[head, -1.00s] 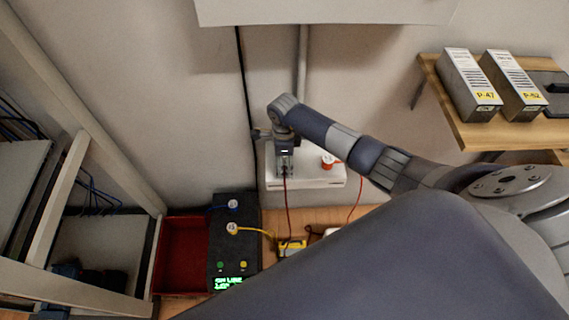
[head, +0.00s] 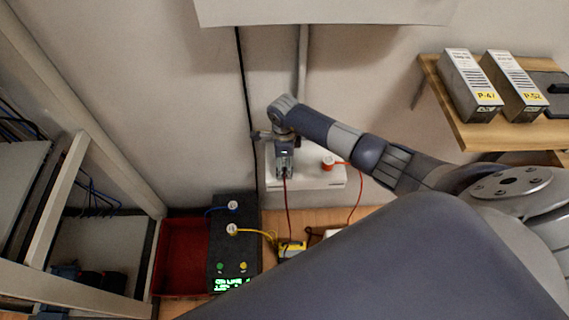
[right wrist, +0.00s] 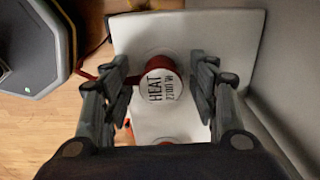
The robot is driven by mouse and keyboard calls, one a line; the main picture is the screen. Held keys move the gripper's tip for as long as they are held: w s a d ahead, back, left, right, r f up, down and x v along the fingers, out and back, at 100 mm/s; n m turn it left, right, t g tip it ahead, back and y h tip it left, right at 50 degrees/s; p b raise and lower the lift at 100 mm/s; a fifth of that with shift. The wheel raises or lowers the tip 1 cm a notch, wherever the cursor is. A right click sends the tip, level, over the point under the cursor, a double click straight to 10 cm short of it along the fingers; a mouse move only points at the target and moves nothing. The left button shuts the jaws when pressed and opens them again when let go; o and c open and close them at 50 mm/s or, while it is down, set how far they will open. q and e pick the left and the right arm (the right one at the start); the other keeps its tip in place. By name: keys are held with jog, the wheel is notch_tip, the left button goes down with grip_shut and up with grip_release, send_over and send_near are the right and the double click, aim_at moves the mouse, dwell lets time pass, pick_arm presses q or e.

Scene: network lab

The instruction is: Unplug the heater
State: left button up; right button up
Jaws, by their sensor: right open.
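The heater plug (right wrist: 160,86), red with a white face marked "HEAT 2200 W", sits in the white socket box (right wrist: 188,35) in the right wrist view. My right gripper (right wrist: 165,75) is open, with one finger on each side of the plug and small gaps visible. In the head view, the right gripper (head: 284,172) points down over the left part of the socket box (head: 310,180) and hides this plug. A red cable (head: 288,200) runs down from there. My left gripper is not in view.
A second plug (head: 328,162), orange-red and white-topped, sits to the right on the socket box. A black unit (head: 222,250) with blue and yellow leads and a red tray (head: 178,250) stand left. A wooden shelf (head: 490,130) holds metal boxes at right.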

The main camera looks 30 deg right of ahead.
aim_at(284, 162)
grip_shut()
jog(key=shift+r, duration=0.1)
jog(key=shift+r+p, duration=2.25)
jog(key=shift+r, duration=0.7)
